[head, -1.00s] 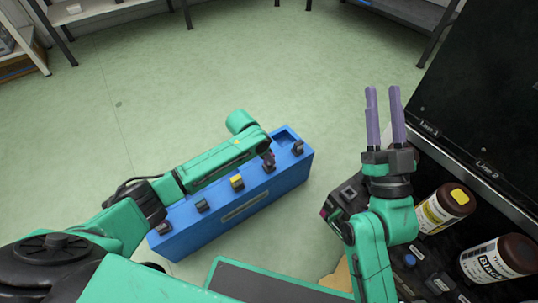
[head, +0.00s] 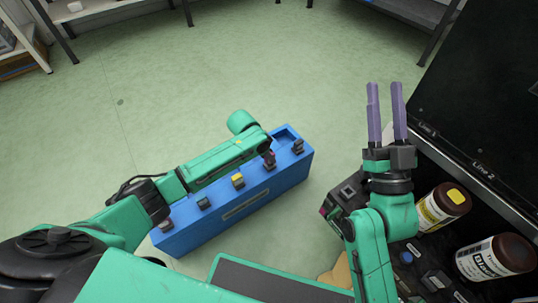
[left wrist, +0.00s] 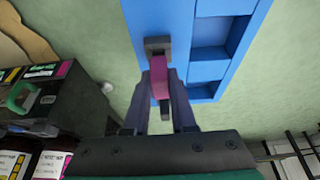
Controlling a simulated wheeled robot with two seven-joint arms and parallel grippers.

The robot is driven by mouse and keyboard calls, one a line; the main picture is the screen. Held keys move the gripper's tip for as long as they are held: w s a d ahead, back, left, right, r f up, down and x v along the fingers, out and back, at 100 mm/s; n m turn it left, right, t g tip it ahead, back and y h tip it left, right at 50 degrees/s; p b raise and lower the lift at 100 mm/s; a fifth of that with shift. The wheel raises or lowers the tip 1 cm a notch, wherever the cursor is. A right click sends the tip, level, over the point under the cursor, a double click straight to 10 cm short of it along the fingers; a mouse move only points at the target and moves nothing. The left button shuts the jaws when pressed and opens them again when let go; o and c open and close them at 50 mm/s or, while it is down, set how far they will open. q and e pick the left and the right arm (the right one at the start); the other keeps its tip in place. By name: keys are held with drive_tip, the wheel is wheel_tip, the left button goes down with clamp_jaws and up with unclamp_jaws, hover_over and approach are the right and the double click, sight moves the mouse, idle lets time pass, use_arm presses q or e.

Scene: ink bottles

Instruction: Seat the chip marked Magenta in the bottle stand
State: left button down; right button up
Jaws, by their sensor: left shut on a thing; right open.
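The magenta chip (left wrist: 160,75), with a dark grey end, is between the fingers of my left gripper (left wrist: 160,92) in the left wrist view. Its grey end overlaps the blue rack (left wrist: 160,12); I cannot tell whether it is still in its slot. In the head view my left gripper (head: 269,159) is mostly hidden behind my forearm, at the blue rack (head: 225,228). The dark bottle stand (head: 346,191) is at the right, partly behind my right arm. My right gripper (head: 386,115) is open and empty, its fingers pointing up in the picture.
Other chips sit in the rack, one yellow (head: 238,181) and several grey. A yellow-marked bottle (head: 443,207) and a black-labelled bottle (head: 496,257) stand at the right, near a dark panel (head: 490,90). The green floor beyond the rack is clear.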

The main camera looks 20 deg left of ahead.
use_arm(q)
drive_tip(key=shift+f, duration=0.15)
drive_tip(key=shift+f, duration=0.25)
drive_tip(key=shift+f, duration=0.1)
drive_tip(key=shift+f, duration=0.3)
drive_tip(key=shift+f+p, duration=0.1)
drive_tip(key=shift+p, duration=0.35)
drive_tip(key=c, duration=0.7)
unclamp_jaws()
drive_tip(key=shift+o, duration=0.2)
